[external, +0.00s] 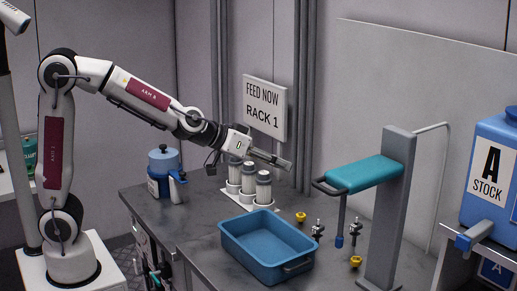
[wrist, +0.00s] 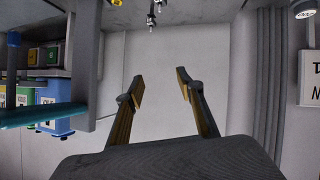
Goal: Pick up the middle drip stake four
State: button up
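Small fittings lie on the grey bench right of the blue tray: a yellow one (external: 301,217) at the back, a dark metal one (external: 318,230), another dark metal one (external: 356,229) and a yellow one (external: 355,262) in front. I cannot tell which is the middle drip stake four; no numbers are readable on them. My gripper (external: 288,163) is raised above the bench near the wall, pointing right, apart from the fittings. In the wrist view my gripper (wrist: 159,86) has its fingers spread with nothing between them. Dark metal fittings (wrist: 150,21) show at that view's top edge.
A blue tray (external: 238,250) stands on the bench. White-capped canisters in a white rack (external: 270,208) stand below my gripper. A grey post (external: 388,200) with a teal arm (external: 364,174) rises at right. A blue stock container (external: 492,205) is far right.

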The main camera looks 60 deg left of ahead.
jog(key=w+d+f+n+t+y, duration=0.1)
jog(key=w+d+f+y, duration=0.1)
jog(key=w+d+f, duration=0.35)
jog(key=n+y, duration=0.1)
jog(key=y, duration=0.3)
send_over(317, 237)
jog(key=s, duration=0.3)
notch_tip(317, 237, down, 8)
jog(key=shift+w+f+t, duration=0.2)
jog(key=shift+f+t, duration=0.15)
jog(key=shift+t, duration=0.15)
jog(key=shift+f, duration=1.75)
jog(key=shift+f, duration=0.1)
